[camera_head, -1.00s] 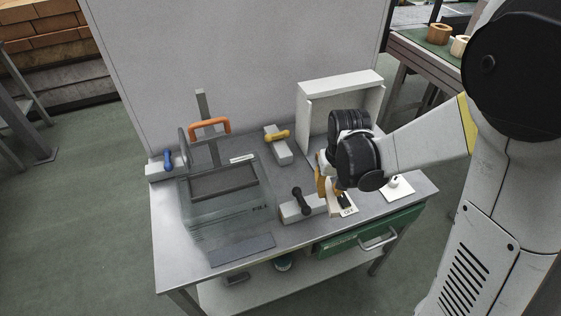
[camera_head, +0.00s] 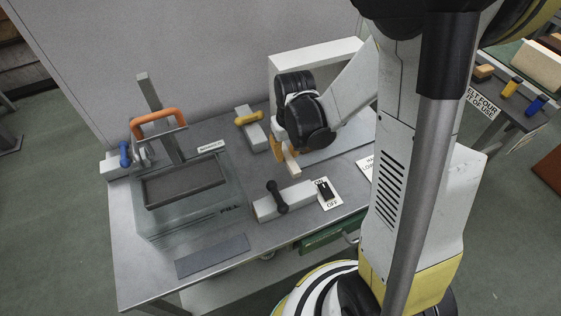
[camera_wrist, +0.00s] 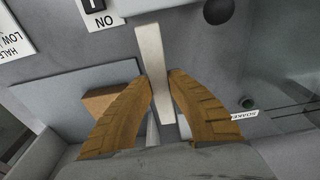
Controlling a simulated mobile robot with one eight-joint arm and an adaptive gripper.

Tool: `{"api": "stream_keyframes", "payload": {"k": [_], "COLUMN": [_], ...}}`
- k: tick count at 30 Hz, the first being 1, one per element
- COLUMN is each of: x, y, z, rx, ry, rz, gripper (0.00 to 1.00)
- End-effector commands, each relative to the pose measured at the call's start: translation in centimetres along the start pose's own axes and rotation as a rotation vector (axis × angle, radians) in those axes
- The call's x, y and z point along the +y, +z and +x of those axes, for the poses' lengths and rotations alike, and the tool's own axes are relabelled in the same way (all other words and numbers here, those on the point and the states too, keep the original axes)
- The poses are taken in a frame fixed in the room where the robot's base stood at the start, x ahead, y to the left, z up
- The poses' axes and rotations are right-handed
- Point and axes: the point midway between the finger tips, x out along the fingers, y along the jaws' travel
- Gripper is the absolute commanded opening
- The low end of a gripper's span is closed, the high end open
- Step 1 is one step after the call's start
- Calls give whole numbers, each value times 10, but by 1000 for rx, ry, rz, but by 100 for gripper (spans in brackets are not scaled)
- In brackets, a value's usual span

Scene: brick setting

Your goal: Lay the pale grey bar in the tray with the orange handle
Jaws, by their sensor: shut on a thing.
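The pale grey bar (camera_wrist: 150,55) is held between the two brown fingers of my gripper (camera_wrist: 161,80) in the wrist view. It points lengthwise up the picture, and its far end is free. In the head view my gripper (camera_head: 285,154) is over the table right of the tray, with the bar's end (camera_head: 292,165) showing below the fingers. The tray (camera_head: 186,184) is dark and rectangular, with an upright frame and an orange handle (camera_head: 158,121). It sits at the top of a clear tank marked FILL (camera_head: 190,222). I see nothing lying in the tray.
A block with a black lever (camera_head: 277,198) and an ON/OFF switch plate (camera_head: 327,193) stand in front of my gripper. A yellow-handled block (camera_head: 250,128) and a blue-handled one (camera_head: 124,156) stand behind. A white open-fronted box (camera_head: 330,62) is behind my arm. A dark slab (camera_head: 212,256) lies in front.

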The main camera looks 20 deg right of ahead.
Motion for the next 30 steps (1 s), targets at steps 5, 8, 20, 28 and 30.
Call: {"api": "stream_keyframes", "payload": {"k": [5, 8, 20, 28, 30], "x": [3, 3, 3, 3, 3], "y": [-21, -23, -18, -17, -18], "z": [17, 21, 58, 62, 60], "rx": [0, 0, 0, 0, 0], "ry": [0, 0, 0, 0, 0], "rz": [0, 0, 0, 0, 0], "gripper": [0, 0, 0, 23, 38]}}
